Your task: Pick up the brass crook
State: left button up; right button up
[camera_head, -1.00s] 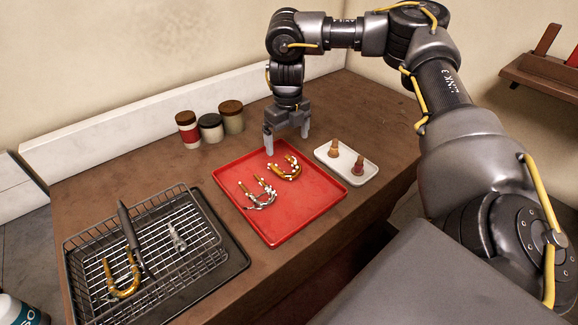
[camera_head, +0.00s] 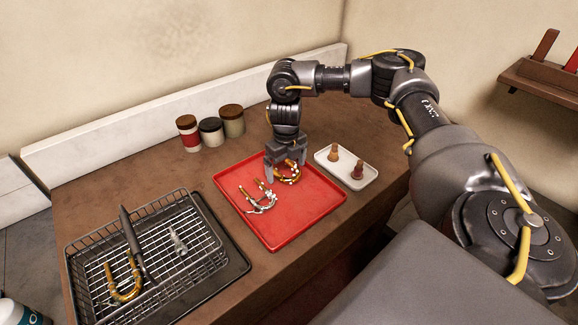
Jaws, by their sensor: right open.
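A brass-coloured crook (camera_head: 291,177), a small U-shaped tube with pale bands, lies on the red tray (camera_head: 303,215). My right gripper (camera_head: 285,178) is open and lowered over it, pointing down. The fingers are around or just beside the crook; I cannot tell which, and part of the crook is hidden behind them. Another brass-coloured U-shaped piece (camera_head: 124,292) lies in the wire basket. My left gripper is not in view.
A white dish (camera_head: 348,180) with two small pieces is right of the tray. Several lidded jars (camera_head: 210,131) stand at the back.

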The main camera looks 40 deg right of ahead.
jog(key=shift+c, duration=0.9)
jog(key=c, duration=0.9)
jog(key=shift+r, duration=0.1)
jog(key=shift+r+b, duration=0.4)
jog(key=shift+r, duration=0.05)
notch_tip(320, 180, up, 3)
jog(key=shift+a+f, duration=0.15)
jog(key=shift+f, duration=0.05)
jog(key=s+a+r+b, duration=0.3)
jog(key=s+a+r, duration=0.6)
jog(key=a, duration=0.1)
jog(key=shift+a+r, duration=0.2)
jog(key=shift+a, duration=0.05)
